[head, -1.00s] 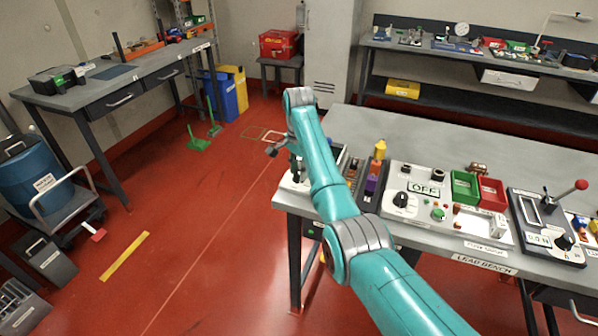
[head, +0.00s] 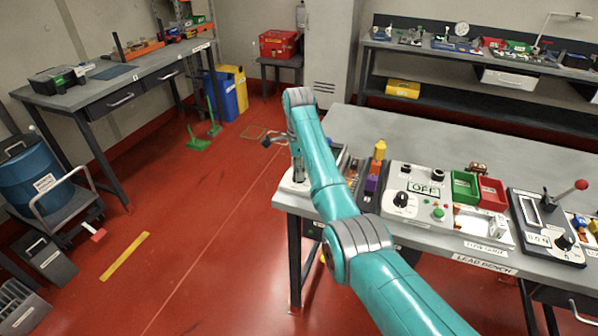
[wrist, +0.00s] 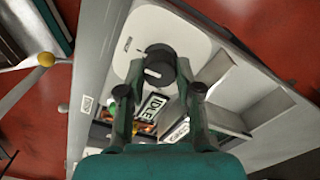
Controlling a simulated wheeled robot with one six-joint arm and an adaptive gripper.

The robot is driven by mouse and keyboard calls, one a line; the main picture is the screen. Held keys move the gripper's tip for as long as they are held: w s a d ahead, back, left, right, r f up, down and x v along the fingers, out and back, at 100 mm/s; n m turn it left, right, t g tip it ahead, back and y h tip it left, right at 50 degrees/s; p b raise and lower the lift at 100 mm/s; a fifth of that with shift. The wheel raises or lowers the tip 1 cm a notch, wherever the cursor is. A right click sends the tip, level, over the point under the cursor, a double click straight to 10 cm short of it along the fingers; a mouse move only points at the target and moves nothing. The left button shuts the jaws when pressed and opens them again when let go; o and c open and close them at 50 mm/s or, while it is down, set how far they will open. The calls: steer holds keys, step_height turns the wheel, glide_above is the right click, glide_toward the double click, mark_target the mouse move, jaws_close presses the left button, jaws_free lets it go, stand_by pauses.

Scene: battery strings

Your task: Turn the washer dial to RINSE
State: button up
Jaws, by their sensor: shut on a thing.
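In the wrist view a round dark dial (wrist: 158,66) with a light pointer mark sits on a pale panel. My gripper (wrist: 158,72) has a finger on each side of it and is shut on it. A sign beside the dial reads IDLE (wrist: 152,107). In the head view my gripper (head: 290,165) is at the left end of the lead bench (head: 400,135), mostly hidden by my arm. The dial is hidden there. I cannot read a RINSE mark in either view.
On the bench to the right stand a panel with an OFF sign (head: 424,189), a green bin (head: 465,186), a red bin (head: 492,193) and a unit with a red-knobbed lever (head: 580,186). Red floor lies open left of the bench.

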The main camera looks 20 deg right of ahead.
steer(key=o, duration=0.9)
steer(key=shift+o, duration=0.2)
steer(key=shift+r, duration=1.75)
